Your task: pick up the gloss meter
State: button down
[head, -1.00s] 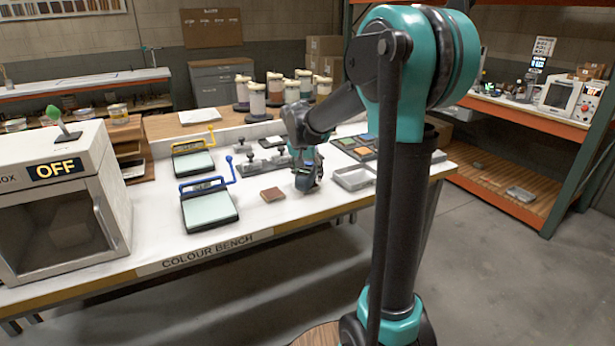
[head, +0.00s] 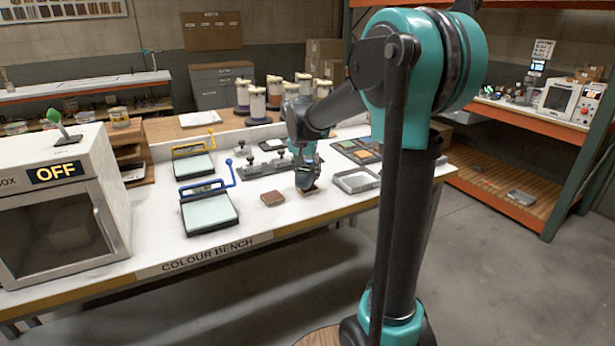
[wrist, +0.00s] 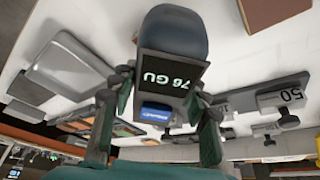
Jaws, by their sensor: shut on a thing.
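In the head view my gripper (head: 305,178) is over the middle of the white bench, right of a small brown square panel (head: 272,198). There the meter is a small dark shape that blends with the fingers. I cannot tell whether its underside touches the bench.
A grey tray (head: 343,187) lies right of my gripper, with dark coloured panels behind it. Weights, one marked 50 (wrist: 290,95), stand on a grey strip. Two lever-handled plates (head: 207,211) lie left. A light box (head: 55,215) marked OFF stands far left.

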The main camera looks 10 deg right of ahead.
notch_tip(320, 180, up, 18)
dwell(0.3)
dwell(0.8)
